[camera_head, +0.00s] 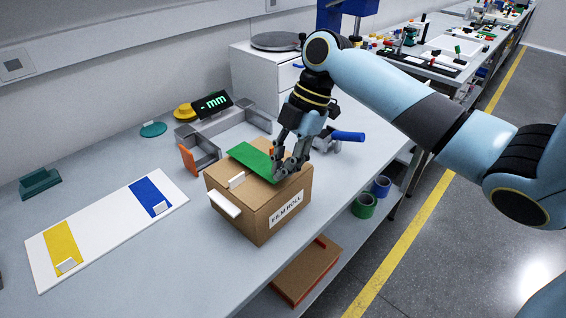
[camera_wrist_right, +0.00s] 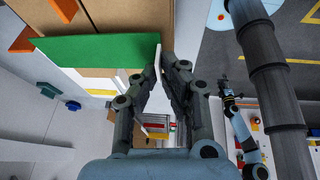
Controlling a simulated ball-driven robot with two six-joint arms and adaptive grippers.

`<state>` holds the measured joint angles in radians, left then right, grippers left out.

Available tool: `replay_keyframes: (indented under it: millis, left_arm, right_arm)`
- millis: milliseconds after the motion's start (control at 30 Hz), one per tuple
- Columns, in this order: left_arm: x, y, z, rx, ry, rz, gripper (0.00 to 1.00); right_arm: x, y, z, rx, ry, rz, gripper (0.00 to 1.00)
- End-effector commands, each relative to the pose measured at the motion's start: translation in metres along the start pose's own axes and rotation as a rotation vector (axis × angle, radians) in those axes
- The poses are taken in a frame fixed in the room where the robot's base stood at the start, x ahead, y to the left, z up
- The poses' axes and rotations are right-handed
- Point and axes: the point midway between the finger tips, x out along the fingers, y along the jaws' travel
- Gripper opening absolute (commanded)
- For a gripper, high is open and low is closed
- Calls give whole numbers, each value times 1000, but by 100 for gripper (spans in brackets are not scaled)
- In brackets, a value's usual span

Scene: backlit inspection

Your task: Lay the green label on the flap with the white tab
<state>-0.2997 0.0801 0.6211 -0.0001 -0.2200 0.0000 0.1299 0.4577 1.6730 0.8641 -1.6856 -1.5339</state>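The green label (camera_head: 254,161) extends over the top of the cardboard box (camera_head: 258,221) marked FILM ROLL. My right gripper (camera_head: 281,174) is at the label's right end. In the right wrist view its fingers (camera_wrist_right: 161,68) are shut on a thin white upright piece at the end of the green label (camera_wrist_right: 95,50). A white tab (camera_head: 224,204) sticks out from the box's left edge, and a small white block (camera_head: 236,181) stands on the top. An orange tab (camera_head: 272,150) shows behind the label. Whether the label touches the box is unclear. My left gripper (camera_wrist_right: 229,97) seems small and distant in the wrist view.
A white board (camera_head: 106,233) with a yellow label (camera_head: 62,246) and a blue label (camera_head: 148,194) lies at left. Grey metal brackets (camera_head: 240,122) and a lit display (camera_head: 211,104) stand behind the box. A blue-handled tool (camera_head: 347,136) lies right of it.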

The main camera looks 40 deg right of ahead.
Motion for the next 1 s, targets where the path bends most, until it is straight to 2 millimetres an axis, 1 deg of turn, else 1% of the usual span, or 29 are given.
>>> replay_keyframes:
  millis: [567, 967, 1000]
  left_arm:
    - [13, 1, 1, 0, 0, 0, 40]
    - [12, 1, 2, 0, -1, 0, 40]
    - [12, 1, 2, 0, -1, 0, 40]
  right_arm:
    - [17, -2, 7, -1, 0, -1, 0]
    - [16, -2, 7, 0, 0, 0, 0]
    - [16, -2, 7, 0, 0, 0, 5]
